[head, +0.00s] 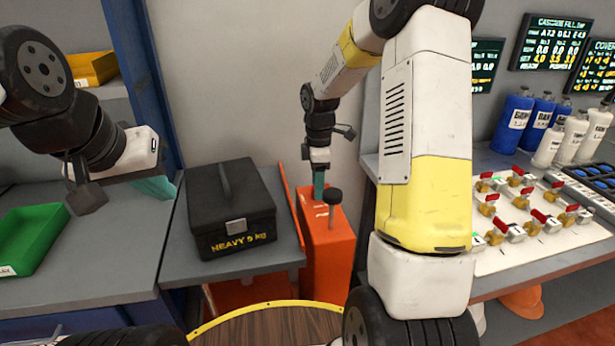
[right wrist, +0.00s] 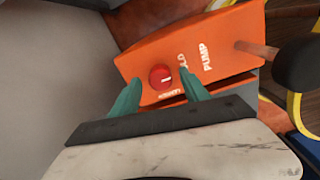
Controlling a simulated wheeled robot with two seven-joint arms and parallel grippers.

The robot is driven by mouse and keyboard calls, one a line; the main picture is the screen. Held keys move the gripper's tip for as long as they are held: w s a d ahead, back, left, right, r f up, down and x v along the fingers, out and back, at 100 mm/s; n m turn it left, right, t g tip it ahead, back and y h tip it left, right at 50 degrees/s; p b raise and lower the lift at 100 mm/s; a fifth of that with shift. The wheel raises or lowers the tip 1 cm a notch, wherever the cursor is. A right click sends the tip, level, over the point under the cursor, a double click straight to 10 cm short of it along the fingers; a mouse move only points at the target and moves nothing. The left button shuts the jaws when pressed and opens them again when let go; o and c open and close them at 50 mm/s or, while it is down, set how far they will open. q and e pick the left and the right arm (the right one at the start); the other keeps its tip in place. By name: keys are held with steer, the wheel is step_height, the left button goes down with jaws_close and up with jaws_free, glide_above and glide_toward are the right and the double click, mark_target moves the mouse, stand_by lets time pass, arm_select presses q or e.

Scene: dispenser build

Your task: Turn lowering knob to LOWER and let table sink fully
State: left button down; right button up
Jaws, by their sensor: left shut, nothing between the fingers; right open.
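The red lowering knob (right wrist: 161,77) with a white mark sits on the orange pump housing (right wrist: 218,52), between my right gripper's teal fingertips (right wrist: 155,92) in the right wrist view. The fingers are open, one on each side of it, and I cannot tell if they touch it. Lettering for LOWER, HOLD and PUMP is around it; I cannot tell which word the mark points to. In the head view my right gripper (head: 319,188) is over the housing (head: 328,250) and the knob is hidden. The grey lift table (head: 245,262) is raised. My left gripper (head: 155,188) is shut and empty.
A black case marked HEAVY 9 kg (head: 233,208) rests on the lift table. A black-topped pump lever (head: 332,197) stands close to my right gripper. A green tray (head: 32,238) is on the left bench; valves and bottles are on the right bench.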

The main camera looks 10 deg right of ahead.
steer(key=shift+f, duration=0.5)
jaws_close()
